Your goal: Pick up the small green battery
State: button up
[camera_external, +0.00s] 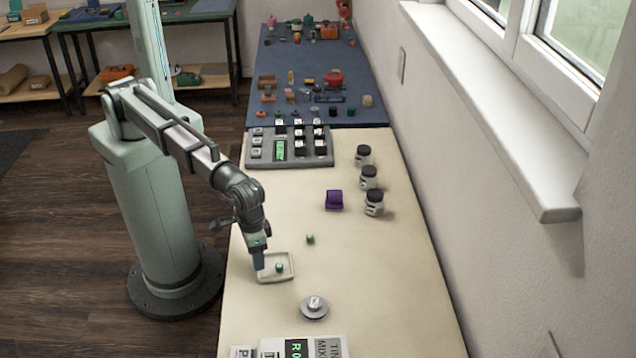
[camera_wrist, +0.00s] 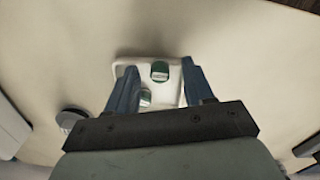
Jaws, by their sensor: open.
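A small green battery (camera_wrist: 159,71) with a pale label band is on a white tray (camera_external: 262,279) in the wrist view. A second small green and pale piece (camera_wrist: 145,97) shows lower, beside the left finger and partly hidden. In the external view one green piece (camera_external: 279,267) shows on the tray, and another green piece (camera_external: 310,239) is on the table behind it. My gripper (camera_external: 259,264) points down at the tray's left side. In the wrist view its open fingers (camera_wrist: 160,66) straddle the tray area, with no piece seen pinched.
A grey round knob-like disc (camera_external: 314,306) is in front of the tray. A purple block (camera_external: 334,200) and several dark-lidded jars (camera_external: 369,178) are farther back. A keypad panel (camera_external: 290,147) and cluttered blue mat (camera_external: 352,118) lie beyond. The table right of the tray is clear.

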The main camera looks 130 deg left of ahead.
aim_at(269, 266)
grip_shut()
dwell(0.5)
jog(key=shift+r, duration=0.15)
jog(key=shift+w+a+r, duration=0.7)
jog(key=shift+a+r, duration=0.4)
jog(key=shift+r, duration=3.15)
jog(key=shift+w+f+m, duration=0.15)
jog(key=shift+f+m, duration=0.6)
jog(key=shift+f, duration=0.95)
jog(key=shift+w+f+m, duration=0.1)
jog(key=shift+f+m, duration=0.7)
jog(key=shift+f, duration=0.85)
jog(key=shift+w+f+m, duration=0.15)
jog(key=shift+f+m, duration=0.6)
jog(key=shift+f, duration=0.95)
